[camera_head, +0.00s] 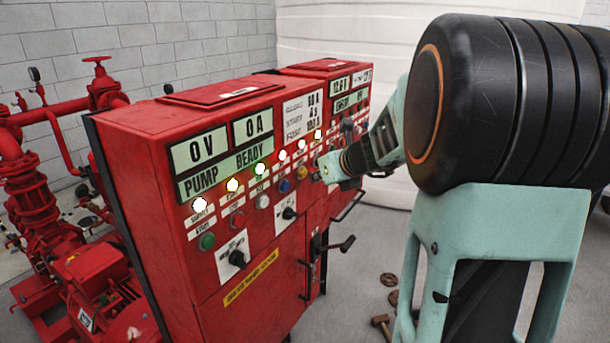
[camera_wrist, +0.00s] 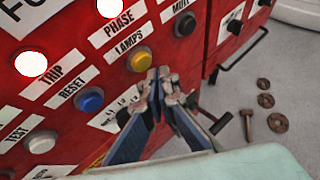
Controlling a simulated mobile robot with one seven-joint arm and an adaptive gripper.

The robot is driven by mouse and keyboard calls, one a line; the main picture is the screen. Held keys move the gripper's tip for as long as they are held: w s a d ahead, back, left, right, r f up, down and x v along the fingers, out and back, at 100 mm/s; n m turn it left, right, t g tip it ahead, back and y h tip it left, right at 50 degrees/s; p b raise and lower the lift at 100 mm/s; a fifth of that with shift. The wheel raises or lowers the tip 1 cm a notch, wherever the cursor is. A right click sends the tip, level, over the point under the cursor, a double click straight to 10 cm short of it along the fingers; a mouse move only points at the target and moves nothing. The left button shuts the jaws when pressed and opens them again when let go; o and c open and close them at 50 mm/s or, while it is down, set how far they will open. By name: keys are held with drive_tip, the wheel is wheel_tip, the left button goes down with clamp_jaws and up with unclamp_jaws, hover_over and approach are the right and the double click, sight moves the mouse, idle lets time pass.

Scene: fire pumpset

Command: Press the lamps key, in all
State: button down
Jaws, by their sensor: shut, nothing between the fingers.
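The lamps key is a round yellow button (camera_wrist: 140,60) below the LAMPS label (camera_wrist: 130,40) on the red panel. It also shows in the head view (camera_head: 302,172), just left of my gripper (camera_head: 323,168). In the wrist view my gripper (camera_wrist: 160,75) is shut and empty, its fingertips at the lower right edge of the yellow key. I cannot tell whether they touch it. A row of lamps above the keys glows brightly, with white, yellow and green ones (camera_head: 260,169) in the head view.
A blue reset key (camera_wrist: 90,100) sits left of the lamps key and a black mute key (camera_wrist: 184,23) right of it. Black handles (camera_head: 340,243) jut from the cabinet (camera_head: 250,310). Red pump pipes (camera_head: 35,190) stand left. Handwheels (camera_wrist: 277,122) and a hammer (camera_wrist: 248,125) lie on the floor.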

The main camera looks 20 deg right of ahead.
drive_tip(key=shift+s+d+b, duration=0.2)
drive_tip(key=shift+s+d, duration=0.6)
drive_tip(key=shift+s, duration=0.2)
drive_tip(key=shift+s+d+b, duration=0.15)
drive_tip(key=shift+s+d, duration=0.6)
drive_tip(key=shift+s, duration=0.25)
